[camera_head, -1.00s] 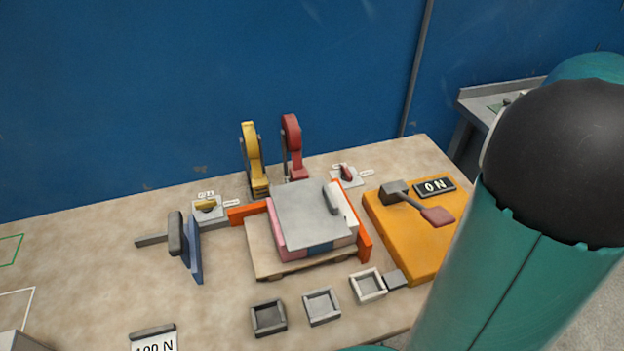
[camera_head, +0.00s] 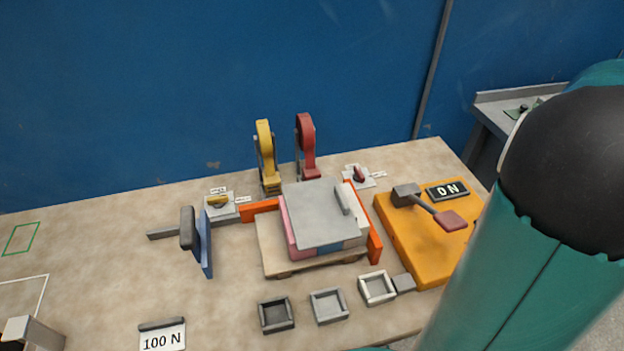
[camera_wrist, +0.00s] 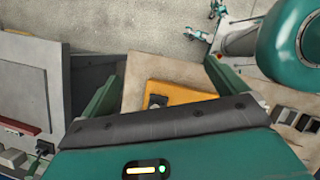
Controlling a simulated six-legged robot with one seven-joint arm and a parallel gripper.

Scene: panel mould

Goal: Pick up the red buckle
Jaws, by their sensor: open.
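Two red pieces at the back of the table could be the red buckle, and I cannot tell which is. One is a tall, upright, curved red piece (camera_head: 306,145) beside a similar yellow one. The other is a small red piece (camera_head: 359,174) on a pale labelled plate to its right. My gripper (camera_wrist: 163,85) shows in the wrist view with its two green fingers wide apart and nothing between them. An orange board edge lies beyond the fingers. Neither red piece can be made out for sure in the wrist view.
A yellow curved piece (camera_head: 265,155) stands left of the tall red one. A stacked block with a grey lid (camera_head: 318,222) sits in front. An orange board (camera_head: 405,245) with a lever and an ON sign is at right. Small square trays (camera_head: 329,305) line the front.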

